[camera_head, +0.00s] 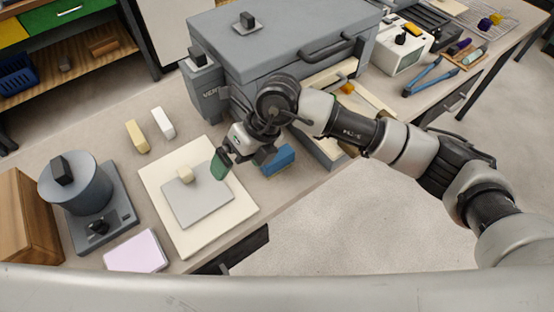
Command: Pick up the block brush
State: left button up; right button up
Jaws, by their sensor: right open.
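A blue block with a pale lower edge, which looks like the block brush (279,159), lies on the table near its front edge, just right of my right gripper (242,162). My right gripper is open and points down, with a green pad showing on its left finger. Its right finger is close to the left end of the blue block; I cannot tell if they touch. The gap between the fingers looks empty. My left gripper is not in view.
A cream board (160,185) with a grey plate (215,205) and small pale block lies left of the gripper. A large grey furnace-like box (270,40) stands behind. A grey round device (75,185) stands at the left. A lilac pad (137,251) lies near the front edge.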

aim_at(279, 164)
jog(key=w+d+h, duration=0.1)
jog(key=w+d, duration=0.1)
jog(key=w+d+t+h, duration=0.1)
jog(key=d+h, duration=0.1)
jog(key=d, duration=0.1)
jog(key=w+d+t+h, duration=0.1)
jog(key=w+d+h, duration=0.1)
jog(key=shift+w+d+f+m, duration=0.2)
jog(key=shift+w+f+m, duration=0.15)
jog(key=shift+m, duration=0.05)
jog(key=shift+w+d+f+t+h, duration=0.15)
jog(key=shift+d+f+t+h, duration=0.05)
jog(key=shift+d+t+h, duration=0.1)
notch_tip(279, 164, down, 5)
jog(key=shift+r+p, duration=0.2)
jog(key=shift+p, duration=0.35)
jog(key=f+p, duration=0.1)
jog(key=f, duration=0.1)
jog(key=f+p, duration=0.1)
jog(key=f, duration=0.1)
jog(key=shift+w+a+f, duration=0.15)
jog(key=shift+w+f, duration=0.05)
jog(key=shift+f, duration=0.65)
jog(key=c, duration=0.6)
jog(key=shift+c, duration=0.2)
jog(key=shift+r, duration=0.1)
